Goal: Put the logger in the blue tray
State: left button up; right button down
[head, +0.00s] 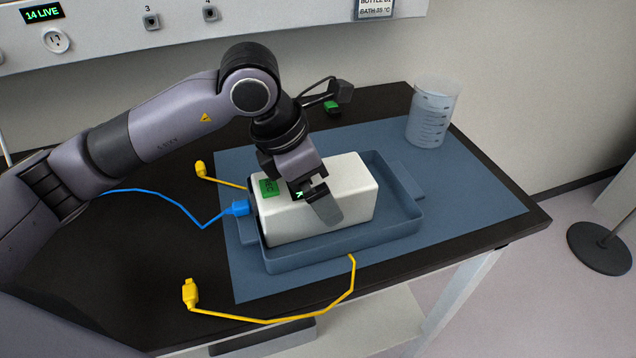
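The white box with a green display, which I take to be the logger (350,190), lies over the blue tray (400,228), within its rim in the head view. I cannot tell whether its underside touches the tray floor. A blue plug (240,208) is at its left end. My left gripper (312,203) reaches down onto the box from above. One grey finger lies across the box's front face. The other finger is hidden, so its grip is unclear. My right gripper is not in view.
The tray stands on a blue mat (470,195) on a black table (120,270). A clear beaker (432,112) stands at the back right. Yellow cables (270,318) lie at the front and a yellow plug (201,169) behind. A small black device (332,107) with green sits behind.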

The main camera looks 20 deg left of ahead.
pick_arm(q)
jog(key=v, duration=1.1)
jog(key=shift+s+a+r+b, duration=0.1)
jog(key=shift+a+r+b, duration=0.05)
jog(key=shift+r+b, duration=0.15)
jog(key=shift+f, duration=0.1)
